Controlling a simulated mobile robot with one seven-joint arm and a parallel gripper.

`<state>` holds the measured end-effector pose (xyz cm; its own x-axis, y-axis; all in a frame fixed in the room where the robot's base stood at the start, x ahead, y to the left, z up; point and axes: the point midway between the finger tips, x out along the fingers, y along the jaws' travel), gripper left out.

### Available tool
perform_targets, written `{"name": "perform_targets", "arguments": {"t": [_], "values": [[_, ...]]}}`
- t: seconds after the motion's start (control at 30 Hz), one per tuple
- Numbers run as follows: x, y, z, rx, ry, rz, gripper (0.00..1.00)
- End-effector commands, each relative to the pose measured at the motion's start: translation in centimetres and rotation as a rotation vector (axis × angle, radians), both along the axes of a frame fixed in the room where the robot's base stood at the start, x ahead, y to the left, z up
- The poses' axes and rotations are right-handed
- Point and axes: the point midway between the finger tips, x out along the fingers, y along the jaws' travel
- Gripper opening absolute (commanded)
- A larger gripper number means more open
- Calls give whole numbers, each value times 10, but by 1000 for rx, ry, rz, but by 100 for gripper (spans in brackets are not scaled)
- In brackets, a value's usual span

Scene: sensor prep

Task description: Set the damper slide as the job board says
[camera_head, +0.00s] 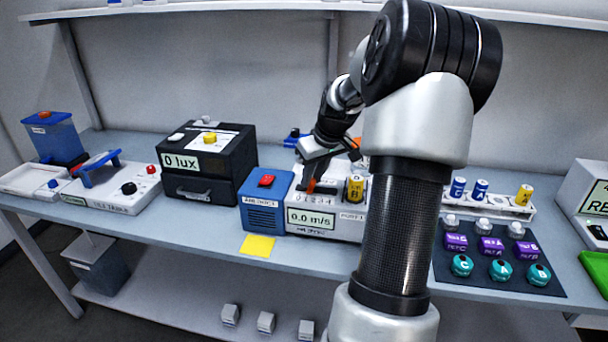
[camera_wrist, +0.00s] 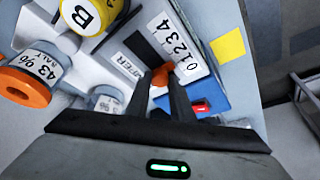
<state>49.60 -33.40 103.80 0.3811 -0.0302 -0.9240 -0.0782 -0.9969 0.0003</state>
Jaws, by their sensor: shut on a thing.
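The damper slide's orange knob (camera_head: 311,186) stands on the wind meter unit (camera_head: 350,226), by a white scale marked 0 to 4. In the wrist view the knob (camera_wrist: 161,77) is between the fingers of my gripper (camera_wrist: 169,84), which is shut on it. The scale (camera_wrist: 176,45) shows beside the fingers. The knob is near the low-number end; its exact mark is hard to tell. The unit's display (camera_head: 310,219) reads 0.0 m/s. No readable job board shows in either view.
A blue box with a red switch (camera_head: 265,181) adjoins the unit on the left. A yellow cylinder marked B (camera_wrist: 88,14) stands close to my gripper. A yellow note (camera_head: 257,245) lies in front. A black lux box (camera_head: 207,160) stands further left; a dark mat (camera_head: 545,282) lies right.

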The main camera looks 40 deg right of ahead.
Motion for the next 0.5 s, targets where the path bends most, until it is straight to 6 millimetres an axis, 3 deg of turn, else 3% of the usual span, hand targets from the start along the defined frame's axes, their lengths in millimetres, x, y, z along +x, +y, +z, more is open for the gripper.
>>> {"name": "perform_targets", "arguments": {"t": [0.1,0.37,0.4,0.5], "values": [[-11,-10,1,1,0,-4,0],[-12,-10,0,-1,-1,0,0],[-12,-10,0,-1,-1,0,23],[-12,-10,0,-1,-1,0,40]]}}
